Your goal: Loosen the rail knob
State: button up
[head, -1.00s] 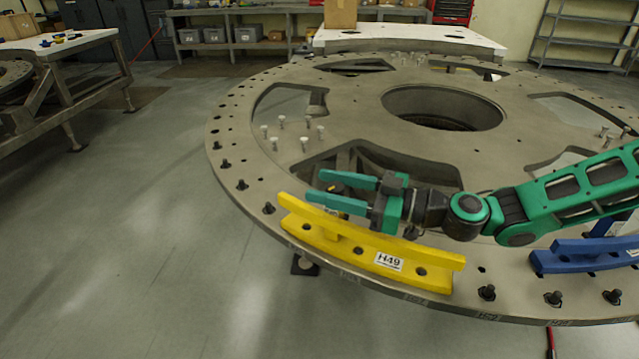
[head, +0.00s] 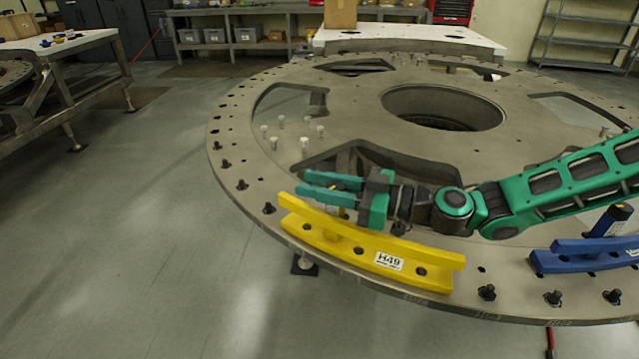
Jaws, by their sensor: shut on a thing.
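The yellow rail (head: 330,239), labelled H49, lies along the near edge of the round metal plate (head: 350,115). My gripper (head: 305,184) reaches in from the right, just above and behind the rail's left half, with its two green fingers pointing left. The fingers are shut on the rail knob (head: 339,187), of which only a small dark and yellow part shows between them. The rest of the knob and how it meets the rail are hidden by the fingers.
A blue rail (head: 590,256) with a dark handle-like knob (head: 612,220) sits at the right. Several black bolts (head: 487,292) line the plate's rim. Pale pegs (head: 304,144) stand on the plate at the left. Open floor (head: 130,250) lies left.

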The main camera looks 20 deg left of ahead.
jog(key=shift+s+n+g, duration=0.2)
jog(key=shift+n+g, duration=0.45)
jog(key=shift+g, duration=0.35)
jog(key=shift+s+n+g, duration=0.2)
jog(key=shift+n+g, duration=0.45)
jog(key=shift+g, duration=0.35)
jog(key=shift+h, duration=0.3)
jog(key=shift+d, duration=0.1)
jog(key=o, duration=1)
jog(key=shift+o, duration=0.2)
jog(key=v, duration=1)
jog(key=shift+w+d, duration=0.25)
jog(key=shift+d, duration=0.15)
jog(key=shift+f, duration=0.15)
